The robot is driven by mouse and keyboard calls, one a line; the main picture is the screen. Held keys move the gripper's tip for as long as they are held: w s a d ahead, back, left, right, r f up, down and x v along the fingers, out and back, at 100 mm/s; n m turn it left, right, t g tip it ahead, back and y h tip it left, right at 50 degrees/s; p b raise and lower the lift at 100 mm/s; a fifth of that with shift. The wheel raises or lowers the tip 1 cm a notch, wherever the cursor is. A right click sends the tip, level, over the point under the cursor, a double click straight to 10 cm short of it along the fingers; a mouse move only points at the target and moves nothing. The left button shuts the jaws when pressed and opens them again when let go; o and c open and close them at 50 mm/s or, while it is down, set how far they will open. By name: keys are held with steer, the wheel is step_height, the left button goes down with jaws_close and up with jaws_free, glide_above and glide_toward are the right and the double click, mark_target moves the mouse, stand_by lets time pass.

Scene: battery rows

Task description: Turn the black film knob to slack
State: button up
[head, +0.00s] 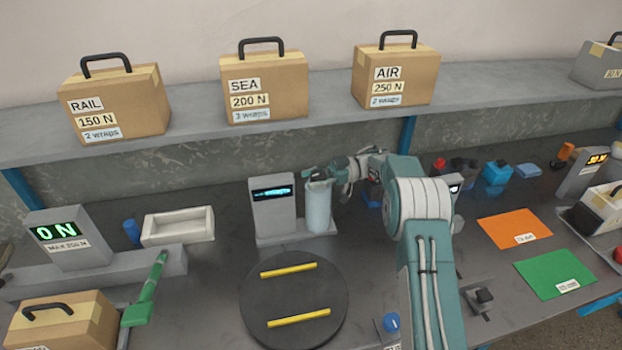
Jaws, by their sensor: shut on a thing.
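The pale blue film roll (318,208) stands upright on a grey base beside a grey post with a lit blue display (272,192). My gripper (318,176) comes in from the right, at the top of the roll, and is shut on the black film knob there. The fingers hide most of the knob, so its setting cannot be read. The display text is too small to read.
A black turntable (292,339) with two yellow strips lies in front. At left are a green-handled tool (148,290), a white tray (178,226), a "0 N" readout (66,240) and a case (62,322). Labelled cases stand on the back shelf (195,128). Orange (508,231) and green mats lie right.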

steer(key=shift+w+r, duration=0.1)
stand_by(0.3)
steer(key=o, duration=0.9)
